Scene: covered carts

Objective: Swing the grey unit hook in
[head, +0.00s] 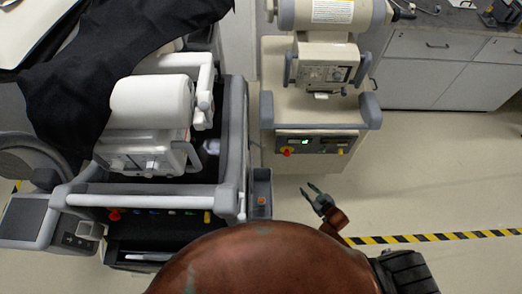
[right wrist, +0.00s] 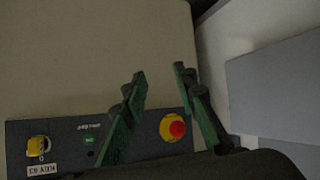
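The beige-and-grey unit (head: 300,108) stands upright at the top middle of the head view. Its dark control panel (head: 318,148) has a red knob (head: 287,151), a green display and a yellow switch. In the right wrist view the same kind of panel (right wrist: 65,140) shows with a red knob on yellow (right wrist: 173,127). I cannot make out a hook for certain in either view. My right gripper (head: 308,187) is open and empty, a little in front of the unit and apart from it. Its green fingers also show in the wrist view (right wrist: 159,72). My left gripper is not in view.
A large grey-and-white cart (head: 236,150) with a dark cloth (head: 95,85) over its back stands at left. Grey cabinets (head: 440,75) line the back right. The floor (head: 440,180) at right is open, crossed by yellow-black tape (head: 440,237).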

